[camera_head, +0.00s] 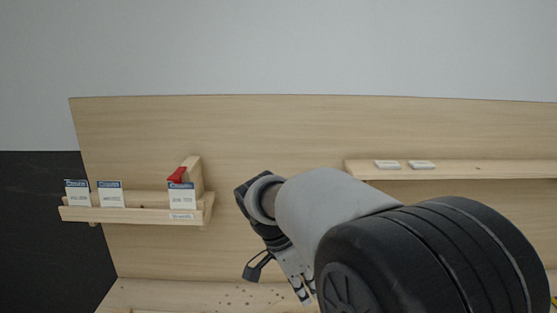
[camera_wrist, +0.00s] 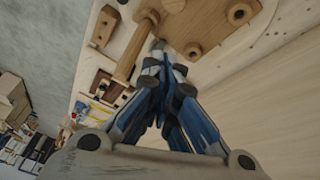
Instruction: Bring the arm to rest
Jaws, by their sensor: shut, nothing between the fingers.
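My gripper (camera_head: 305,294) hangs from the end of my arm, low in the middle of the head view, in front of the wooden board. My arm hides part of the board and bench there. In the wrist view the fingers of my gripper (camera_wrist: 162,60) come together, with nothing seen held between them. Wooden parts lie beyond the fingertips, among them a wooden board with round pegs (camera_wrist: 200,22) and a wooden rod (camera_wrist: 133,48). I cannot tell whether the fingertips touch any of them.
A wooden rack (camera_head: 140,215) at the left holds several cards (camera_head: 110,194) and a red piece (camera_head: 178,174). A shelf (camera_head: 450,171) at the right bears two small white labels (camera_head: 387,165). The bench surface (camera_head: 170,294) runs below. Shelved boxes (camera_wrist: 20,145) show at the wrist view's left.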

